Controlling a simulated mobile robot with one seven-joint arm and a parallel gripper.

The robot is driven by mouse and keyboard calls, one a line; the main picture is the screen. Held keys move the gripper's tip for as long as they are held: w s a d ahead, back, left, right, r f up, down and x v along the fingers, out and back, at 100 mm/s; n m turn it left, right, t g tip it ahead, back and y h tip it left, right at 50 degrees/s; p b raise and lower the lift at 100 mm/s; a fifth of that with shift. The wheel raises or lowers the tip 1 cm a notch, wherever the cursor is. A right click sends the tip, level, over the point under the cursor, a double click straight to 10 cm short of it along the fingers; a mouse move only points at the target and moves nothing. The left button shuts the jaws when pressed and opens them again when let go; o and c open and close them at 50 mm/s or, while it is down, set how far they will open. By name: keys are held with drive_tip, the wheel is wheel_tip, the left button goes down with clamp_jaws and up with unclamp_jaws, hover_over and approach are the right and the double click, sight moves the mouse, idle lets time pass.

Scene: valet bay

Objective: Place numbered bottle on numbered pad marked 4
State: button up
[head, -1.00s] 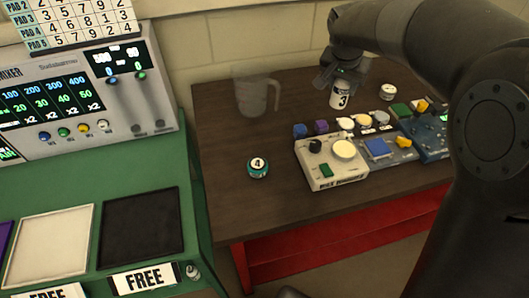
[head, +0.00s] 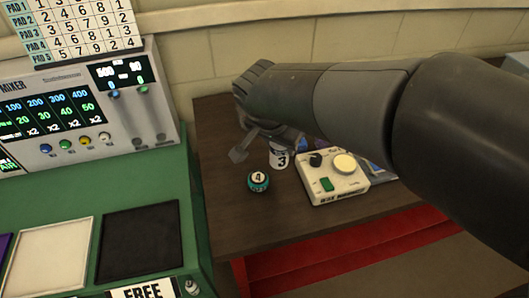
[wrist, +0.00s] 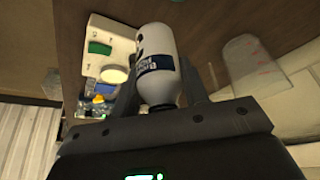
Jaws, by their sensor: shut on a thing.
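A white bottle marked 3 (head: 279,156) is held in my gripper (head: 263,146) above the dark wooden table. In the wrist view the bottle (wrist: 158,60) lies between the two fingers, its dark-lettered label showing. The gripper is shut on it; my arm hides part of the grip in the head view. A black pad (head: 140,242) and a white pad (head: 50,258) lie on the green bench at left, with a purple one at the edge. A FREE label (head: 140,292) stands before the black pad; no pad number 4 is readable.
A cream control box (head: 333,180) stands to the right. The mixer console (head: 75,115) backs the green bench. A clear jug (wrist: 255,70) shows in the wrist view.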

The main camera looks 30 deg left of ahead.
drive_tip(key=shift+s+a+f, duration=0.3)
drive_tip(key=shift+a+f, duration=0.55)
drive_tip(key=shift+f, duration=0.35)
drive_tip(key=shift+s+a+f, duration=0.25)
drive_tip(key=shift+a+f, duration=0.55)
drive_tip(key=shift+f, duration=0.4)
drive_tip(key=shift+s+a+f, duration=0.3)
drive_tip(key=shift+a+f, duration=0.55)
drive_tip(key=shift+f, duration=0.35)
drive_tip(key=o, duration=1.1)
drive_tip(key=shift+f, duration=0.1)
drive_tip(key=shift+c, duration=0.2)
drive_tip(key=v, duration=1.2)
